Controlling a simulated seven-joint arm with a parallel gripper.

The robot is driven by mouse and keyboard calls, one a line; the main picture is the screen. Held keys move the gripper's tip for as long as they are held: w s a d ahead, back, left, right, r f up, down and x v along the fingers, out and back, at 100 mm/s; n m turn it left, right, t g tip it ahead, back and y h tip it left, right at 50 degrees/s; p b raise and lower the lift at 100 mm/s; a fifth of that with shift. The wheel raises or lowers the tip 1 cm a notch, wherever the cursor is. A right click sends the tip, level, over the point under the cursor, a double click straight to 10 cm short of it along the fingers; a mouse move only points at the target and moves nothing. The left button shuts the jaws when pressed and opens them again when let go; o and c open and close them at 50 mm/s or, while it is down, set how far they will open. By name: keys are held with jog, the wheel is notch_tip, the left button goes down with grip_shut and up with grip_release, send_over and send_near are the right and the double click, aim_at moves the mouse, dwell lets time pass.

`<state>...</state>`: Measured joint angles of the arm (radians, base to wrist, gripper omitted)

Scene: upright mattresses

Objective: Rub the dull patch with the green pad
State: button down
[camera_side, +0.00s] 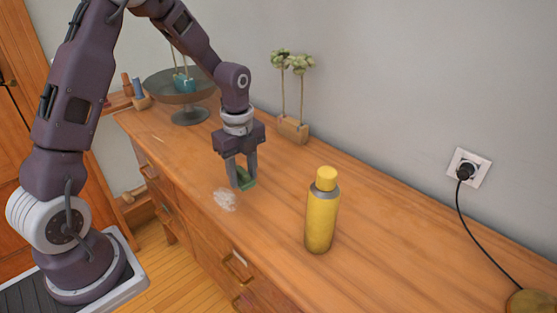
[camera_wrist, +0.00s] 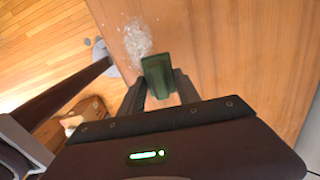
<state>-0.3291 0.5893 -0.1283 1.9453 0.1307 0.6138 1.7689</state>
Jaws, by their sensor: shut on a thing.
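The green pad (camera_side: 244,180) is held between the fingers of my gripper (camera_side: 241,172), just beside the dull patch. In the wrist view the green pad (camera_wrist: 157,74) sits between the fingertips (camera_wrist: 160,85). The dull patch (camera_side: 225,199) is a whitish smear on the wooden top, left of and nearer the front edge than the pad in the side view. In the wrist view the patch (camera_wrist: 137,38) lies up and left of the pad. I cannot tell whether the pad touches the wood.
A yellow bottle (camera_side: 321,212) stands upright on the wooden top (camera_side: 400,230), right of my gripper. A potted plant (camera_side: 293,128) stands by the wall, and a dark bowl on a foot (camera_side: 188,98) is at the back left. A plugged cord (camera_side: 468,210) hangs at the right.

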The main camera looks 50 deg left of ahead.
aim_at(236, 209)
jog(key=s, duration=0.3)
jog(key=shift+a+f, duration=0.25)
jog(key=shift+a, duration=0.1)
jog(key=shift+f, duration=0.1)
jog(key=f, duration=0.5)
jog(key=shift+a, duration=0.3)
jog(key=a, duration=0.6)
jog(key=shift+a+r, duration=0.1)
jog(key=shift+a, duration=0.3)
jog(key=shift+f, duration=0.75)
jog(key=shift+d, duration=3.85)
